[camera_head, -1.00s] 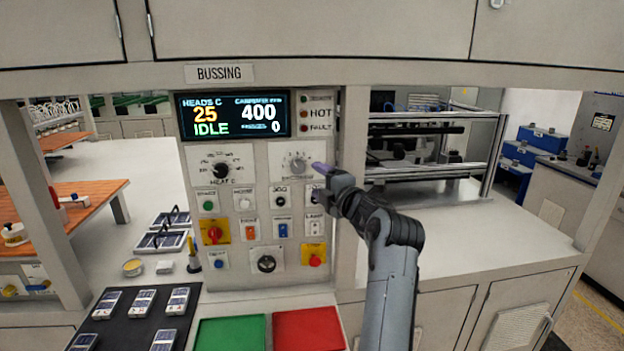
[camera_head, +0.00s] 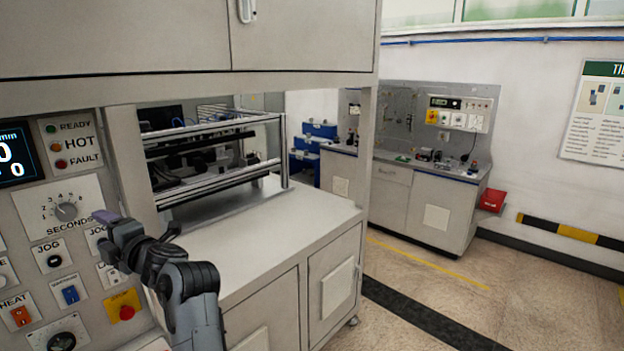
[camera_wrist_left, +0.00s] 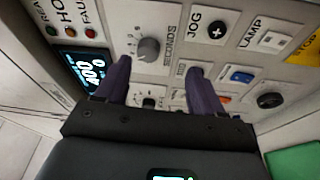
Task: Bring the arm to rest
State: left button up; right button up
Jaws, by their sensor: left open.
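My left gripper (camera_head: 101,216) is in front of the grey control panel (camera_head: 82,188), just right of the SECONDS dial (camera_head: 66,211). Its purple fingers point at the panel. In the left wrist view the fingers (camera_wrist_left: 160,70) are spread apart with nothing between them, and the SECONDS dial (camera_wrist_left: 148,48) shows just beyond the tips. I cannot tell whether a fingertip touches the panel. The gripper and wrist cover part of the buttons below the dial. My right gripper is in neither view.
A red stop button (camera_head: 126,312) on a yellow plate sits below the gripper. A metal-railed machine (camera_head: 215,150) stands in the bay to the right, above a clear white worktop (camera_head: 235,230). A cabinet bench (camera_head: 425,200) is farther back, with open floor in front.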

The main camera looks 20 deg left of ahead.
pick_arm(q)
jog(key=s+d+f+m+t+h, duration=0.2)
jog(key=d+f+m+t+h, duration=0.3)
jog(key=d+f+m+h, duration=0.55)
jog(key=s+d+f+m+t+h, duration=0.3)
jog(key=d+f+m, duration=0.5)
jog(key=f+m, duration=0.7)
jog(key=s+d+f+m+g+h, duration=0.25)
jog(key=s+d+f, duration=0.3)
jog(key=s, duration=0.35)
jog(key=s+d+f+m+g+h, duration=0.1)
jog(key=s+d+f+m+g, duration=0.25)
jog(key=s+d+f, duration=0.35)
jog(key=s+d+f+m+g+h, duration=0.1)
jog(key=s+d+f+m+g, duration=0.3)
jog(key=s, duration=0.6)
notch_tip(320, 180, up, 28)
jog(key=t+p, duration=0.2)
jog(key=p, duration=2.6)
jog(key=shift+w+a+f+n, duration=0.25)
jog(key=shift+w+a+n, duration=0.1)
jog(key=shift+a+n, duration=0.1)
